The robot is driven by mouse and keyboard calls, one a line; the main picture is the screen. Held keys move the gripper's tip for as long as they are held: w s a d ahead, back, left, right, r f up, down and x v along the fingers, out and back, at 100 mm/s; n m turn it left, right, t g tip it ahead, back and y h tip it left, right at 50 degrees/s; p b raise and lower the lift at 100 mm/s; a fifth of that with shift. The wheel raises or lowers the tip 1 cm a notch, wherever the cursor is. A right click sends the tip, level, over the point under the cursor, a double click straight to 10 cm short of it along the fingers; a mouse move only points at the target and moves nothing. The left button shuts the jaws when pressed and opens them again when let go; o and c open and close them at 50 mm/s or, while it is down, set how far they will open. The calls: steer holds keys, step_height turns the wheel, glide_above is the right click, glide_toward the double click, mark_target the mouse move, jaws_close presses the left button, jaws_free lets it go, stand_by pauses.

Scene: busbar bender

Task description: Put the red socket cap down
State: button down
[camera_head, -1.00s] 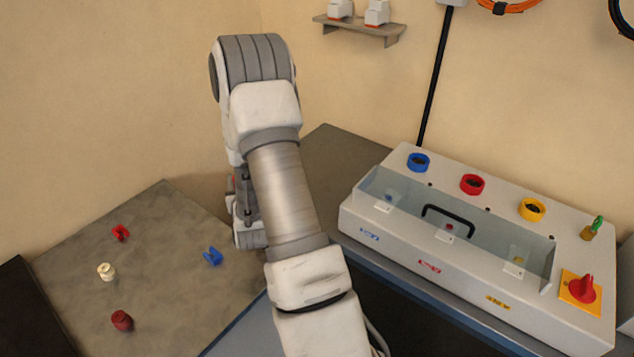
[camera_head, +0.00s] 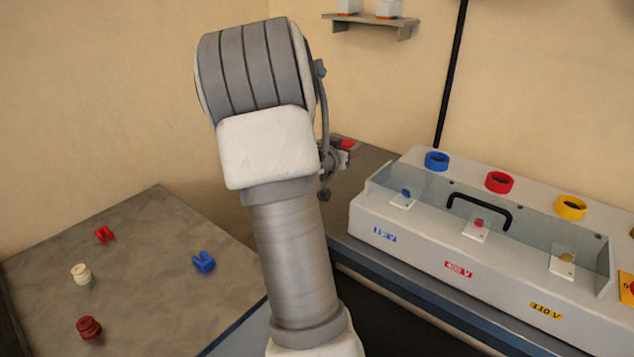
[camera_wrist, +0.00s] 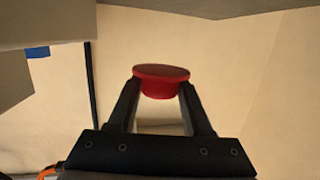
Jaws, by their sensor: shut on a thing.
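The red socket cap (camera_wrist: 161,78) is between the fingertips of my gripper (camera_wrist: 160,92) in the wrist view, with its wide round top showing. My gripper is shut on it. In the head view the cap shows as a small red patch (camera_head: 347,143) just right of my arm, and my gripper there (camera_head: 340,155) is partly hidden by the arm. It appears above the grey bench, left of the panel box (camera_head: 420,225). I cannot tell its height above the bench.
The panel box carries blue (camera_head: 437,161), red (camera_head: 499,182) and yellow (camera_head: 571,207) rings, with a black-handled clear cover (camera_head: 535,228). The left table (camera_head: 140,270) holds a red clip (camera_head: 105,234), blue clip (camera_head: 204,262), cream knob (camera_head: 81,274) and dark red knob (camera_head: 89,327).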

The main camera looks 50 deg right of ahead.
steer(key=w+a+f, duration=0.2)
steer(key=w+a+f+b, duration=0.1)
steer(key=w+a+f, duration=0.1)
steer(key=w, duration=0.1)
steer(key=w+a+f, duration=0.2)
steer(key=w+a, duration=0.1)
steer(key=shift+a+f+b, duration=0.1)
steer(key=shift+f+b, duration=0.15)
steer(key=shift+b, duration=0.05)
steer(key=shift+f+b, duration=0.75)
steer(key=shift+f, duration=1.2)
steer(key=shift+f, duration=0.15)
steer(key=shift+c, duration=1.6)
jaws_free()
